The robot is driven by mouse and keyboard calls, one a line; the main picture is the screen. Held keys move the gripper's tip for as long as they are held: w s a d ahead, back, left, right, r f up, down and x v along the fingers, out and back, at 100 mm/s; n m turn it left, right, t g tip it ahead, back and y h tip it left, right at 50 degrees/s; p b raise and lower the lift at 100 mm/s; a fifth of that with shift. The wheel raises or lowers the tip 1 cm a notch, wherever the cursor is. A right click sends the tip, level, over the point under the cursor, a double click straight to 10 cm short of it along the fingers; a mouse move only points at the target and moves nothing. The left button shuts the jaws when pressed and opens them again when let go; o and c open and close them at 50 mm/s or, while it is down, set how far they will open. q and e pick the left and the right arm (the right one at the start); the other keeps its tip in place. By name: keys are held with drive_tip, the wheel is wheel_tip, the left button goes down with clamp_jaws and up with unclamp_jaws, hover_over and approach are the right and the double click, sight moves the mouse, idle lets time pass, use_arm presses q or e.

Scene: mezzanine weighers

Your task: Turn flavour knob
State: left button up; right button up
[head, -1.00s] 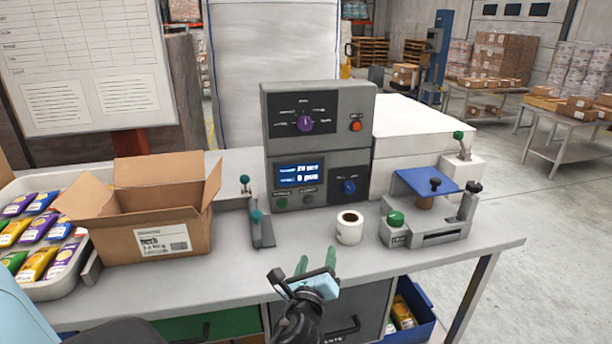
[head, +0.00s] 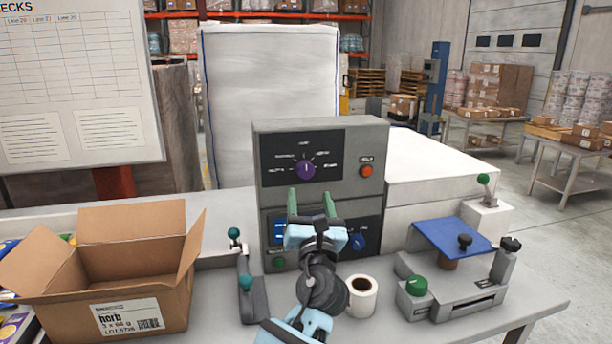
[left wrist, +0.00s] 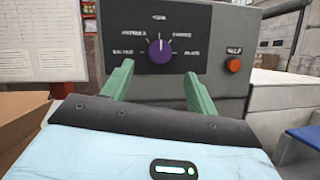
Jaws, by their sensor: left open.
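The flavour knob (head: 306,169) is a purple dial on the dark upper panel (head: 280,150) of a grey machine. Labels sit around it. In the left wrist view the purple knob (left wrist: 159,50) shows past my fingertips, with its white mark pointing about straight up. My left gripper (head: 311,200) is open, its two green fingers spread just below and in front of the knob, not touching it. In the left wrist view the left gripper's fingers (left wrist: 158,75) stand either side of the knob's line, with a gap to the panel. My right gripper is not in view.
A red-orange button (head: 366,171) is right of the knob. A blue knob (head: 358,242) and a partly hidden display are below. An open carton (head: 110,320) stands left, a label roll (head: 361,297) and a blue-topped device (head: 452,245) right.

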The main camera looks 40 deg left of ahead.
sight(306, 173)
use_arm(q)
drive_tip(key=x, duration=0.6)
drive_tip(key=shift+w+a+r, duration=0.15)
drive_tip(key=shift+w+a, duration=0.05)
drive_tip(key=shift+w+a+r, duration=0.2)
drive_tip(key=shift+w+a, duration=0.15)
drive_tip(key=shift+w, duration=0.05)
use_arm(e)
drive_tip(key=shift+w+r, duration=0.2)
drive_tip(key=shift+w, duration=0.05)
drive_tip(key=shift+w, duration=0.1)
